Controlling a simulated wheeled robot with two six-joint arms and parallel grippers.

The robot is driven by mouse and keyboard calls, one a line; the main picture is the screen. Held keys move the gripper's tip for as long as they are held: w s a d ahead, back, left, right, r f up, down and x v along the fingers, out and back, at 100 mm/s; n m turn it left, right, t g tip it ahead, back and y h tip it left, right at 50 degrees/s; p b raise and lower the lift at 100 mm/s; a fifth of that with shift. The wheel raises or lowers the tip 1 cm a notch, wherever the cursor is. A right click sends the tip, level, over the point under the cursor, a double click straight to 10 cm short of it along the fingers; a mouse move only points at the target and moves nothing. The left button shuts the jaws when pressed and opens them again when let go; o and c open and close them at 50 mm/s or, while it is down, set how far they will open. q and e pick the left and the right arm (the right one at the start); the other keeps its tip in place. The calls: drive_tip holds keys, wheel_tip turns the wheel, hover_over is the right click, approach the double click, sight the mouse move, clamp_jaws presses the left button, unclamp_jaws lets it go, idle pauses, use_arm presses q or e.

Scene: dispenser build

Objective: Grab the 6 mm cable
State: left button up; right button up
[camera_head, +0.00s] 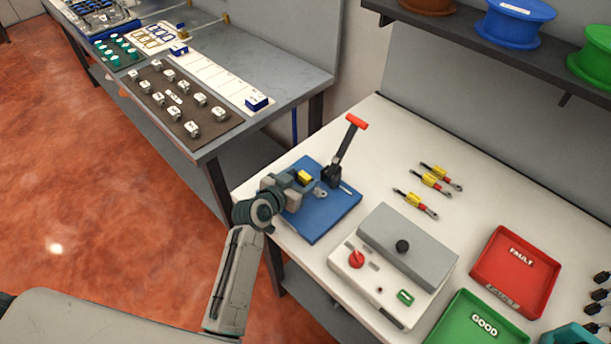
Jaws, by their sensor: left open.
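Three short cables lie apart on the white table, each with a yellow sleeve, a dark end and a metal lug: a far cable (440,175), a middle cable (431,181) and a near cable (414,201). Their size marks are too small to read, so I cannot tell which is 6 mm. My left gripper (306,182) is open over the blue press plate (322,222), left of the cables and apart from them. A yellow block (305,176) shows by its fingers; I cannot tell if they touch. My right gripper is not in view.
A red-handled lever (346,145) stands upright on the blue plate. A grey tester box (408,246) stands in front of the cables. A red FAULT tray (515,272) and green GOOD tray (482,322) are at right. Spools fill the shelf (470,40) above.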

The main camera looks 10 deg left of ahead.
use_arm(q)
drive_tip(key=shift+w, duration=0.2)
drive_tip(key=shift+s, duration=0.1)
drive_tip(key=c, duration=1.1)
